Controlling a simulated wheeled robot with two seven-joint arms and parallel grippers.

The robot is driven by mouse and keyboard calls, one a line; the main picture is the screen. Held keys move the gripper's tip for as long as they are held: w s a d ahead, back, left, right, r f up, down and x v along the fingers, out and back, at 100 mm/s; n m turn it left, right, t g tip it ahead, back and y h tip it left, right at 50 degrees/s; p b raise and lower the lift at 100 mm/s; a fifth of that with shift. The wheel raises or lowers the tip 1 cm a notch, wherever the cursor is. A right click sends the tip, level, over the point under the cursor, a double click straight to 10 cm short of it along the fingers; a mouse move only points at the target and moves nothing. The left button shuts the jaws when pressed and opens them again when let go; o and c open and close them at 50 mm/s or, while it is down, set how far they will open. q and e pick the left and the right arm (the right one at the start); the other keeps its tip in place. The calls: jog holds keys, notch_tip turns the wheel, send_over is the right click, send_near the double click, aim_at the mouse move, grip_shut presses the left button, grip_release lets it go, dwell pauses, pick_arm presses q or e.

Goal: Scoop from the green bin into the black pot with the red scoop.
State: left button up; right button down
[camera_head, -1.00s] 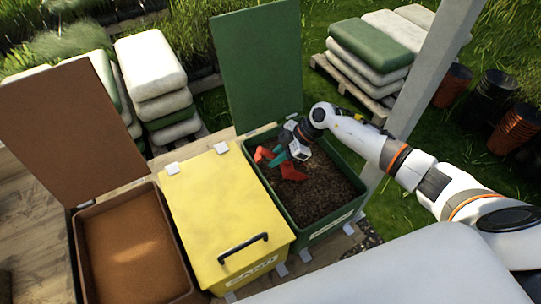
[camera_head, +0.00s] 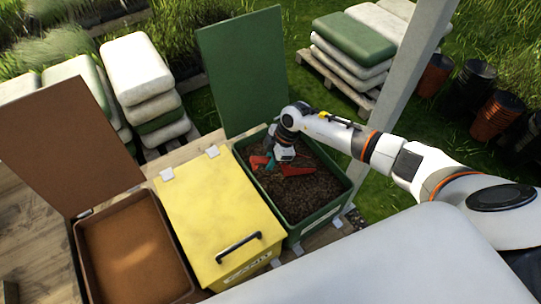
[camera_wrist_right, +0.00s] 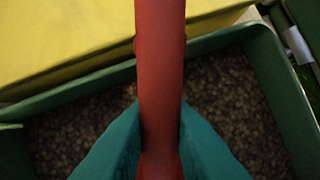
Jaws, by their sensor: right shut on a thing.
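The green bin (camera_head: 334,206) stands open at the centre, its lid (camera_head: 243,70) raised at the back, with dark brown crumbly material (camera_head: 300,195) inside. The red scoop (camera_head: 297,171) is in the bin's opening at or just above the material; contact is unclear. My right gripper (camera_head: 272,161) is over the bin, shut on the scoop's handle. In the right wrist view the red handle (camera_wrist_right: 160,70) runs between the teal fingertips (camera_wrist_right: 160,135). My left gripper is not in view. I cannot make out a black pot set out for filling; stacked black pots (camera_head: 472,82) stand on the grass at right.
The shut yellow bin (camera_head: 215,205) stands left of the green one. The open brown bin (camera_head: 80,262) is farther left. A pale post (camera_head: 404,85) rises behind the green bin on the right. Stacked sacks (camera_head: 350,45) lie behind.

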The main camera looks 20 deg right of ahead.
aim_at(259, 158)
jog(key=shift+w+a+r+h+p, duration=0.25)
jog(key=shift+a+r+h+p, duration=0.9)
jog(key=shift+p, duration=0.85)
jog(key=shift+a+r, duration=0.1)
jog(key=shift+a, duration=0.05)
jog(key=shift+w+a+r+g+h, duration=0.15)
jog(key=shift+a+r+g+h, duration=0.15)
jog(key=shift+a+r+h, duration=0.15)
jog(key=shift+h, duration=0.5)
jog(key=shift+w+a+r, duration=0.15)
jog(key=shift+a+r, duration=0.35)
jog(key=shift+r, duration=0.4)
jog(key=shift+w+a+r, duration=0.1)
jog(key=shift+a+r, duration=0.4)
jog(key=shift+r, duration=0.4)
